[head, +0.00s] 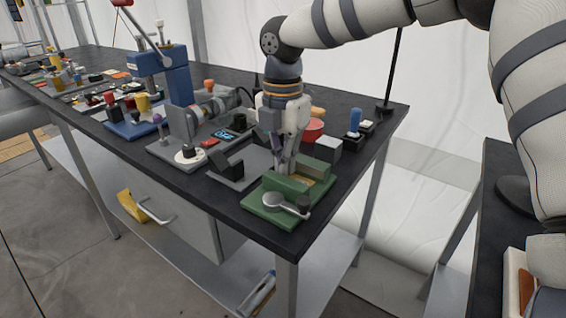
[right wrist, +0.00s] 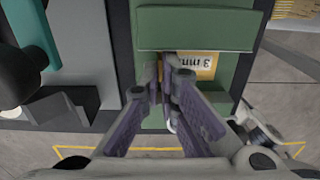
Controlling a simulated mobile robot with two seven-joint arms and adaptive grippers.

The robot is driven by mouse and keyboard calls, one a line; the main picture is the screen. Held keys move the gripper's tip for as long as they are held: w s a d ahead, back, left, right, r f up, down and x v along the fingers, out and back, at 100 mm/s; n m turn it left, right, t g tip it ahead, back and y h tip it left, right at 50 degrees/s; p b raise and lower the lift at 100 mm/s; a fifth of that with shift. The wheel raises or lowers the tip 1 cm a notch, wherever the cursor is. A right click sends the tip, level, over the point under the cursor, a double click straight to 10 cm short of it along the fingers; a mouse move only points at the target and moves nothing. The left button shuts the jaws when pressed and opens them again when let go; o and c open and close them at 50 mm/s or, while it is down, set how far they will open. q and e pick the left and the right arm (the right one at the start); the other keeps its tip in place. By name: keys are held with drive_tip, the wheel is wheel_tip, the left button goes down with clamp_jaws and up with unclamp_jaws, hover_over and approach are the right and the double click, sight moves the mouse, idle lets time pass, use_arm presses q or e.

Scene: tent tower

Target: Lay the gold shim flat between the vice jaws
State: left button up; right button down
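The gold shim (right wrist: 203,66), marked "3 mm", lies flat, its marked face up, between the two jaws of the green vice (head: 262,212). Its gold also shows between the jaws in the head view (head: 309,181). The vice shows from above in the right wrist view (right wrist: 195,28). My right gripper (head: 284,165) points down into the jaw gap. In the right wrist view its fingertips (right wrist: 168,78) are close together over the shim's left part and hide some of it. I cannot tell whether they pinch it. My left gripper is not in view.
The vice stands at the dark bench's near right corner, with its grey handle (head: 280,202) in front. A grey plate with a black block (head: 228,168) lies to its left. A grey box (head: 327,147) stands behind. Several tools and machines fill the bench (head: 222,70) further left.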

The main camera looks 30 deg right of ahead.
drive_tip(key=c, duration=1.8)
unclamp_jaws()
wheel_tip(320, 180, up, 12)
drive_tip(key=shift+r, duration=0.15)
